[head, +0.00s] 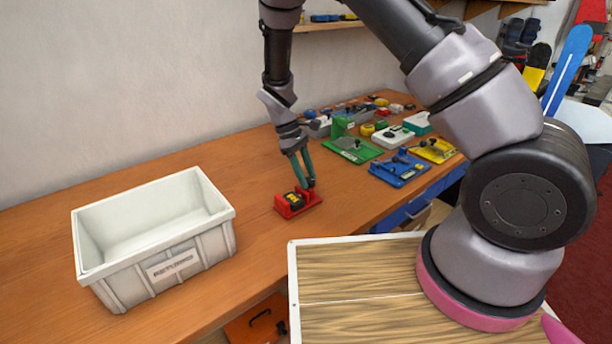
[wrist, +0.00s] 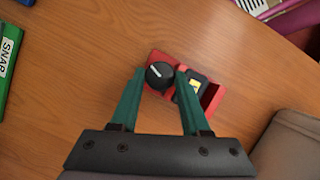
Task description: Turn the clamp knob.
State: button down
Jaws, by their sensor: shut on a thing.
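The clamp is a small red block (head: 292,211) on the wooden bench, and it also shows in the wrist view (wrist: 213,97). Its round black clamp knob (wrist: 159,75) has a white pointer line across the top. A black part with a yellow label (wrist: 194,87) sits in the red block beside the knob. My gripper (wrist: 160,72) has one green finger on each side of the knob and is shut on it. In the head view my gripper (head: 303,183) points down onto the clamp, and the fingers hide most of the knob.
A grey-white bin (head: 158,230) with a label on its front stands left of the clamp. Several coloured fixtures, such as a green one (head: 353,150) and a blue one (head: 400,171), sit behind on the right. The bench around the clamp is clear.

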jog(key=m, duration=0.2)
jog(key=m+g+y, duration=0.1)
jog(key=m, duration=0.1)
jog(key=shift+w+d+m, duration=0.15)
jog(key=shift+m, duration=0.15)
jog(key=m+y, duration=0.1)
jog(key=m, duration=0.1)
jog(key=m+y, duration=0.1)
jog(key=m, duration=0.1)
jog(key=shift+d+m+g, duration=0.15)
jog(key=shift+m+g, duration=0.15)
jog(key=shift+g, duration=0.1)
jog(key=m, duration=0.2)
jog(key=m+y, duration=0.1)
jog(key=m, duration=0.1)
jog(key=shift+d+y, duration=0.2)
jog(key=shift+y, duration=0.1)
jog(key=shift+d+m+t+y, duration=0.1)
jog(key=shift+m+t+y, duration=0.35)
jog(key=shift+m, duration=1.45)
jog(key=shift+m+g+y, duration=0.25)
jog(key=shift+m, duration=0.05)
jog(key=shift+c, duration=1.9)
grip_release()
jog(key=shift+r, duration=0.1)
jog(key=v, duration=1)
jog(key=shift+r, duration=0.3)
jog(key=shift+d, duration=0.1)
